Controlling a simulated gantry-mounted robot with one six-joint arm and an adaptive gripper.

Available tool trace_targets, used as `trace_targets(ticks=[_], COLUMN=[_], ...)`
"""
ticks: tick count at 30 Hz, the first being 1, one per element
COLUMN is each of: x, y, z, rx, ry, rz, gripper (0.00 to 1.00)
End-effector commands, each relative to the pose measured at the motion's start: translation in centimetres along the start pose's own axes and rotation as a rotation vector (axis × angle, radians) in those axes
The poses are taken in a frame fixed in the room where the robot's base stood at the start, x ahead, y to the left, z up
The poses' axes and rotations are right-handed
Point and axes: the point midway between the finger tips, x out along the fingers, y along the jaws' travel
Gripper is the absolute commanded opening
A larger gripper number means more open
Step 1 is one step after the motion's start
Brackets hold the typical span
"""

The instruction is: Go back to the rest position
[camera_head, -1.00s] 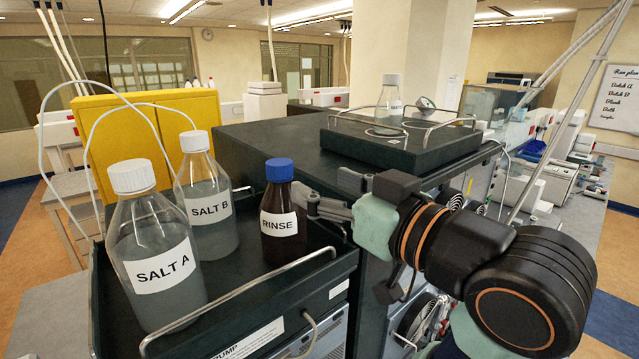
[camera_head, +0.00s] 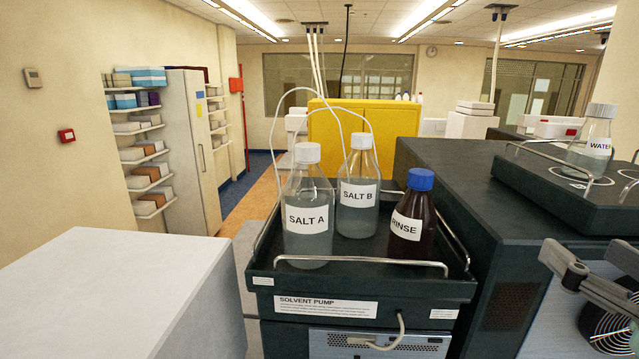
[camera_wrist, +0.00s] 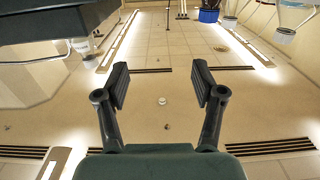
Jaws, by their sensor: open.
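My gripper (camera_head: 560,265) is at the right edge of the head view, to the right of the solvent pump and apart from the bottles. In the wrist view its two dark fingers (camera_wrist: 162,84) are spread with nothing between them. The brown RINSE bottle (camera_head: 408,222) with a blue cap stands upright on the right part of the solvent pump's tray (camera_head: 360,283). Its blue cap (camera_wrist: 209,15) seems to show at the top of the wrist view. Most of my arm is outside the head view.
Clear bottles SALT A (camera_head: 306,235) and SALT B (camera_head: 357,205), with white tubes, stand left of RINSE. A metal rail edges the tray. A WATER bottle (camera_head: 594,143) stands on a dark railed unit (camera_head: 540,176) at right. A pale surface (camera_head: 110,285) fills the lower left.

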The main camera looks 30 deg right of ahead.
Motion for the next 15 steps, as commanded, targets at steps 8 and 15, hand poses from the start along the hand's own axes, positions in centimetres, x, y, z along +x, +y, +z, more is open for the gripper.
trace_targets(ticks=[8, 15], x=[3.5, 1.4], y=[-11.2, -25.3], z=[6.7, 15.1], rx=[0.059, 0.041], ry=[-0.113, -0.271], rz=[-0.163, -0.347], gripper=[0.68, 0.68])
